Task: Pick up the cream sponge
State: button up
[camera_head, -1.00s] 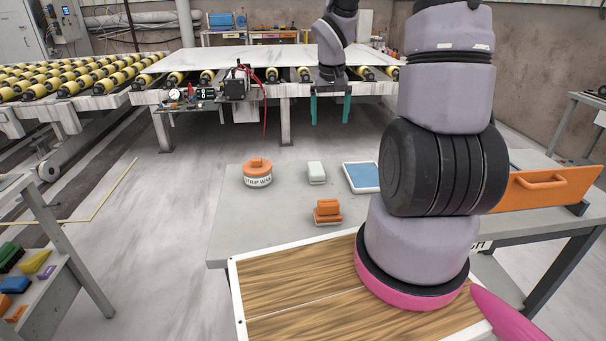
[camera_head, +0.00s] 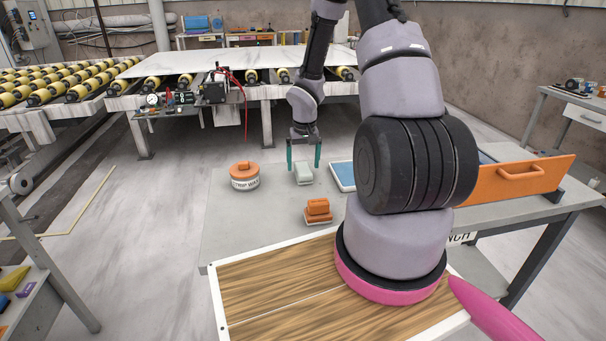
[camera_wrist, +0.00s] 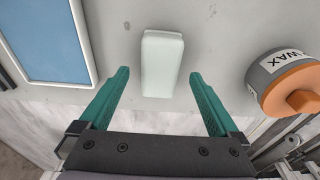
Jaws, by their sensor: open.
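The cream sponge (camera_head: 304,174), a pale rounded block, lies on the grey table (camera_head: 245,215). It also shows in the wrist view (camera_wrist: 162,64), with its long side running away from the gripper. My gripper (camera_head: 304,164) is open and empty, with two teal fingers. In the wrist view the fingertips (camera_wrist: 160,74) stand on either side of the sponge, with a gap at both sides. The head view shows the gripper just above and behind the sponge. The exact height of the fingertips over the table is hard to tell.
A round wax tin (camera_head: 245,177) with an orange lid stands left of the sponge. An orange block (camera_head: 318,208) sits nearer the front. A blue-topped tray (camera_head: 342,175) lies to the right, partly hidden by my arm. A wood-grain panel (camera_head: 270,290) covers the front.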

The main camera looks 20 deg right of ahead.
aim_at(303, 168)
jog(key=shift+w+f, duration=0.1)
jog(key=shift+f, duration=1.4)
grip_shut()
notch_tip(303, 168, up, 10)
jog(key=shift+r, duration=0.1)
jog(key=c, duration=0.7)
grip_release()
jog(key=c, duration=0.6)
jog(key=shift+d, duration=0.15)
